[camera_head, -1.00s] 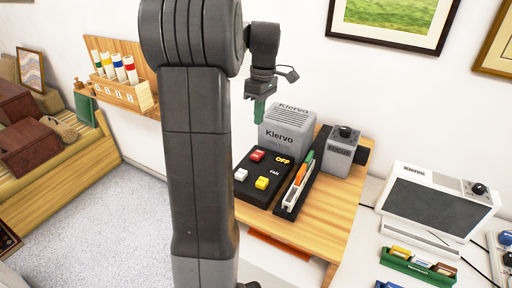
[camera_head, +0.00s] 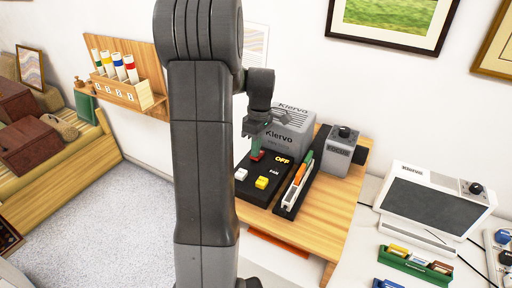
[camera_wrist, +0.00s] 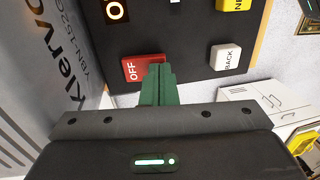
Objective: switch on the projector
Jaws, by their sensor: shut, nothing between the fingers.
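The grey Kiervo projector (camera_head: 290,128) stands on a wooden shelf against the wall. In front of it lies a black control panel (camera_head: 250,194) with a red switch (camera_wrist: 140,68) marked OFF, a white key (camera_wrist: 226,57) and a yellow key (camera_wrist: 235,4). The panel's lit orange display (camera_head: 282,160) reads OFF, with FAN printed below. My gripper (camera_head: 256,155) is shut and empty, its green fingertips down at the red switch. In the wrist view, the fingertips (camera_wrist: 158,68) overlap the switch's right end; I cannot tell whether they touch it.
A tray of pens (camera_head: 293,190) lies right of the panel, beside a grey FOCUS box (camera_head: 341,155). A white Kiervo device (camera_head: 434,200) and a green holder (camera_head: 416,263) stand on the white table at right. A rack of tubes (camera_head: 125,90) hangs at left.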

